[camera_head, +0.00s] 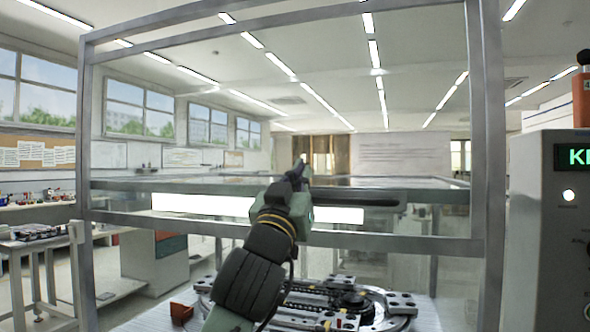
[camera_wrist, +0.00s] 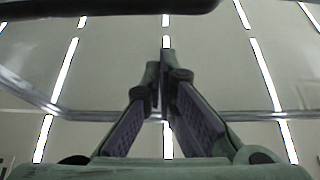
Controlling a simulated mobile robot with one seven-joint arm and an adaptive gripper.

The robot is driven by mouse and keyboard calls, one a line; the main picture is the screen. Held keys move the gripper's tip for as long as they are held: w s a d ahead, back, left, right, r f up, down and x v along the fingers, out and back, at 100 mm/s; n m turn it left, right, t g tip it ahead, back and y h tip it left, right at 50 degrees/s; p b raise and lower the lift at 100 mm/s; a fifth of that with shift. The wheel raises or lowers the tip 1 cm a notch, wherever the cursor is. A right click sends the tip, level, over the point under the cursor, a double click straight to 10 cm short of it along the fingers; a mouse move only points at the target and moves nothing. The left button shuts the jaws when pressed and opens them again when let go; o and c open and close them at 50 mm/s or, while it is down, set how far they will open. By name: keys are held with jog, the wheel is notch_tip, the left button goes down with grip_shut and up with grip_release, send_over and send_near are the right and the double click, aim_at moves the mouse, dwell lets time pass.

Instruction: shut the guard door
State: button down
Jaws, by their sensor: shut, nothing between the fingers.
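The guard is a grey metal frame (camera_head: 486,130) with clear panes. A framed, glossy pane (camera_head: 130,186) shows nearly edge-on at mid-height, and I take it for the guard door; its exact angle is hard to tell. A dark horizontal bar (camera_head: 355,197), perhaps its handle, lies just right of my gripper. A dark bar also crosses the top of the wrist view (camera_wrist: 110,11). My gripper (camera_head: 299,168) points upward in front of the pane, fingers together and empty. In the wrist view my gripper (camera_wrist: 166,48) shows its fingertips meeting, with ceiling behind.
Below my arm, a ring track (camera_head: 345,300) with dark rails and metal blocks lies on a pale table. A grey control cabinet (camera_head: 552,230) with a green display stands close at the right. A workbench (camera_head: 40,240) is at the left.

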jog(key=shift+w+f, duration=0.25)
jog(key=shift+f, duration=1.05)
jog(key=shift+f, duration=0.1)
notch_tip(320, 180, down, 41)
jog(key=b, duration=2.7)
jog(key=shift+w, duration=0.1)
